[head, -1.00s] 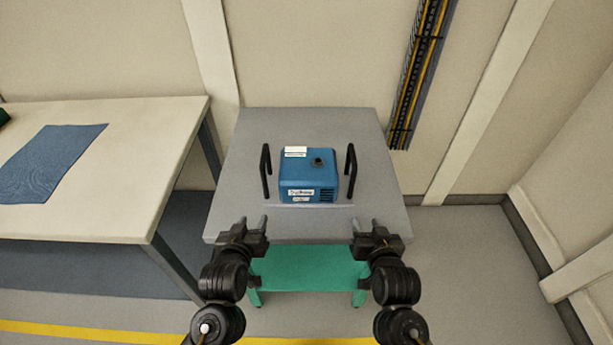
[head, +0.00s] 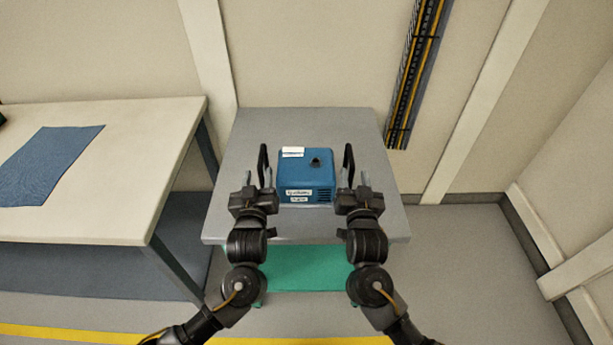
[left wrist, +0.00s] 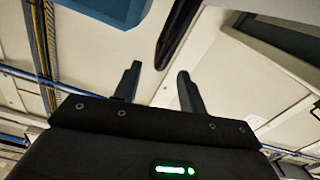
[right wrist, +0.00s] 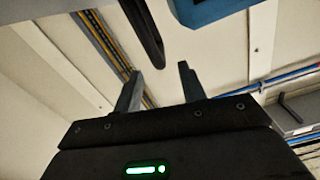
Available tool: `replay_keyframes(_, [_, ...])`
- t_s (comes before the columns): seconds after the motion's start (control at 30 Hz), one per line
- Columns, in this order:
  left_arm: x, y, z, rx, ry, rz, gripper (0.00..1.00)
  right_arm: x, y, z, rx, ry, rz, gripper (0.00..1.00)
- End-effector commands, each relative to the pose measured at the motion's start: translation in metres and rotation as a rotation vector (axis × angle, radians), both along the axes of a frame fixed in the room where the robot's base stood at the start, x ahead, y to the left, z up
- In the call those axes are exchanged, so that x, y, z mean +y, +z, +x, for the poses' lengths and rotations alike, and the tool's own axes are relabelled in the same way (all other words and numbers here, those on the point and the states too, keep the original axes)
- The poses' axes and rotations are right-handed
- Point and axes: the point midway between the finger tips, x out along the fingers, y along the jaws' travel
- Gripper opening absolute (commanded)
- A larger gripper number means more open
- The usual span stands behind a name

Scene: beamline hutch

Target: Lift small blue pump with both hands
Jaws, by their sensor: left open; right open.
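The small blue pump (head: 307,178) sits upright on the grey tabletop, with white labels and a dark port on top. A black upright handle (head: 263,163) stands at its left and another (head: 348,163) at its right. My left gripper (head: 258,178) is open at the near end of the left handle. In the left wrist view, the handle (left wrist: 176,30) lies just beyond the spread fingertips (left wrist: 158,70). My right gripper (head: 355,178) is open at the right handle; in the right wrist view, the handle (right wrist: 143,35) is just past the fingertips (right wrist: 160,70). Neither gripper holds anything.
The grey table (head: 240,140) has clear top around the pump and a green lower shelf (head: 306,268). A cream bench (head: 130,140) with a blue cloth (head: 50,162) stands at left. A wall with a cable tray (head: 414,75) is behind.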

Motion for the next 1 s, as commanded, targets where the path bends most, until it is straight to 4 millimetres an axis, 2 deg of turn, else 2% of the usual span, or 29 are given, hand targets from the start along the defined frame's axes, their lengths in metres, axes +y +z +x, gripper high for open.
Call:
replay_keyframes(0.2, [0.001, 0.001, 0.039, -0.001, 0.001, 0.003, 0.41, 0.001, 0.000, 0.040, 0.000, -0.001, -0.003, 0.41])
replay_keyframes(0.4, [0.001, 0.000, 0.064, 0.000, 0.001, 0.001, 0.41, 0.001, 0.000, 0.064, 0.001, 0.000, -0.001, 0.41])
replay_keyframes(0.6, [0.001, 0.000, 0.074, 0.001, 0.001, 0.000, 0.41, 0.002, 0.000, 0.075, 0.002, 0.000, 0.000, 0.41])
replay_keyframes(0.9, [0.001, 0.000, 0.075, 0.001, 0.001, -0.001, 0.41, 0.001, 0.000, 0.076, 0.001, 0.000, 0.000, 0.41])
replay_keyframes(1.0, [0.001, 0.000, 0.075, 0.002, 0.001, -0.001, 0.28, 0.001, 0.000, 0.075, 0.001, 0.000, 0.000, 0.28])
